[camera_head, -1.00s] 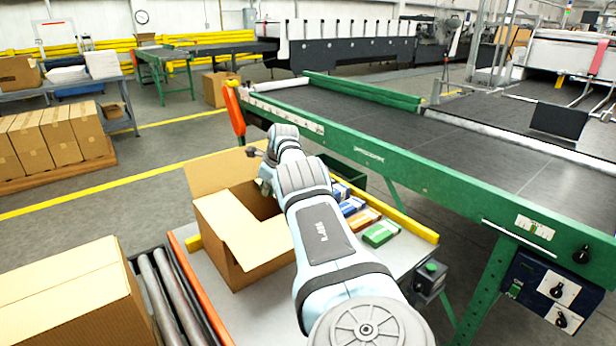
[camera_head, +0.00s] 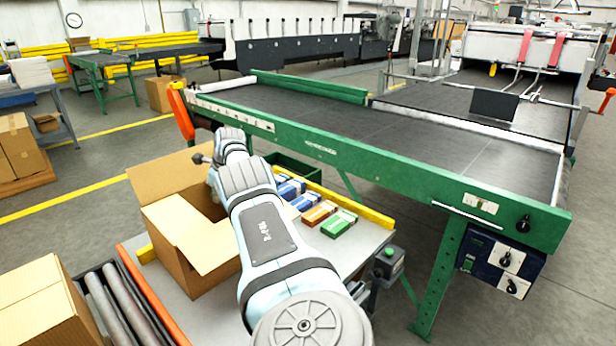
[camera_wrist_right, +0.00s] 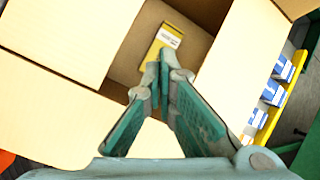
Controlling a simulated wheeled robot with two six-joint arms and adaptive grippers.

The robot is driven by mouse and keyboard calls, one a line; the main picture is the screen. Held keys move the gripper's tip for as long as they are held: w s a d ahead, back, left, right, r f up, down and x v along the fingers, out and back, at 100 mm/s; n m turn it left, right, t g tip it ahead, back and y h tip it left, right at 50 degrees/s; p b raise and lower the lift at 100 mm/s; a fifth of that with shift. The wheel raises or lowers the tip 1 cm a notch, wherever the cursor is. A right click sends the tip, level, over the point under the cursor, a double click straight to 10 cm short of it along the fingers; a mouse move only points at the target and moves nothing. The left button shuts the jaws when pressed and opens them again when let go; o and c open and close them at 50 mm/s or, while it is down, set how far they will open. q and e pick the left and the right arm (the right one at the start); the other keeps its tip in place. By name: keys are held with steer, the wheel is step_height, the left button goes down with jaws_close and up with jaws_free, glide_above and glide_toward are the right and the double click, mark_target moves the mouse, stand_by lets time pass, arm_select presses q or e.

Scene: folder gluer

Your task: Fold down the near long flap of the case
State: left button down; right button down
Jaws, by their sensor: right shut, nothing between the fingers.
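The open brown case (camera_head: 172,262) stands on the grey table in the head view. One flap (camera_head: 165,178) rises at its far side, and pale flap panels (camera_head: 205,250) show at its near side. In the wrist view a broad panel (camera_wrist_right: 50,35) lies at upper left, the near panel (camera_wrist_right: 50,120) at lower left and another panel (camera_wrist_right: 235,65) at right. A yellow carton (camera_wrist_right: 170,40) lies inside the case. My right gripper (camera_wrist_right: 158,68) is shut and empty over the opening; my arm partly hides it in the head view. Contact with a flap cannot be told. My left gripper is out of view.
Several small cartons (camera_head: 315,212) lie right of the case beside a yellow rail (camera_head: 345,198). A green-framed conveyor (camera_head: 400,165) stands beyond. Rollers (camera_head: 120,305) and another brown box (camera_head: 45,310) are at left. Bare table (camera_head: 205,310) shows in front of the case.

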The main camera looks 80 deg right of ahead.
step_height(320, 180, down, 3)
steer(key=b, duration=0.2)
steer(key=shift+b, duration=0.3)
stand_by(0.3)
step_height(320, 180, up, 9)
steer(key=p, duration=0.9)
steer(key=shift+w, duration=0.1)
